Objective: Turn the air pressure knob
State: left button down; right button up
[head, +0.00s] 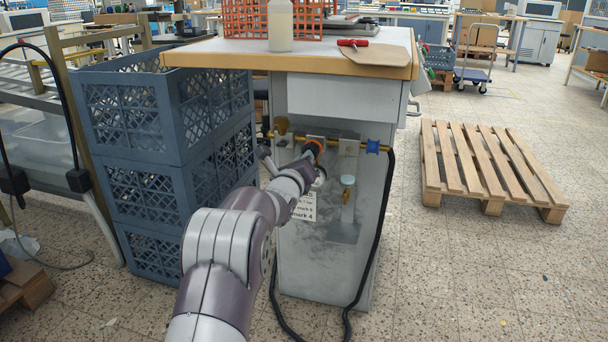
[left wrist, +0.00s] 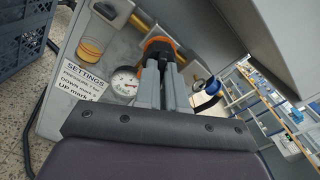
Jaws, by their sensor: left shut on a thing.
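The air pressure knob is orange and black (left wrist: 158,46), on the side of the grey cabinet (head: 325,240) in the head view. My left gripper (left wrist: 165,68) is shut on the knob, with its two grey fingers against it in the left wrist view. In the head view the knob (head: 314,145) shows just beyond my left gripper (head: 308,158). A round white pressure gauge (left wrist: 125,83) sits beside the fingers. A white settings label (left wrist: 79,85) is next to the gauge; its small print is partly unreadable. My right gripper is not in view.
Stacked blue-grey crates (head: 150,180) stand close left of the cabinet. A black hose (head: 383,230) runs down from the blue fitting (head: 373,146). The worktop (head: 230,48) overhangs the knob. A wooden pallet (head: 480,165) lies right, with clear floor between.

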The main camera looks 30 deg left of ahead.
pick_arm(q)
jog(key=m+b, duration=1.8)
jog(key=m, duration=0.8)
jog(key=shift+d+f, duration=0.1)
jog(key=shift+d, duration=0.05)
jog(key=shift+m, duration=0.3)
jog(key=c, duration=1.2)
grip_release()
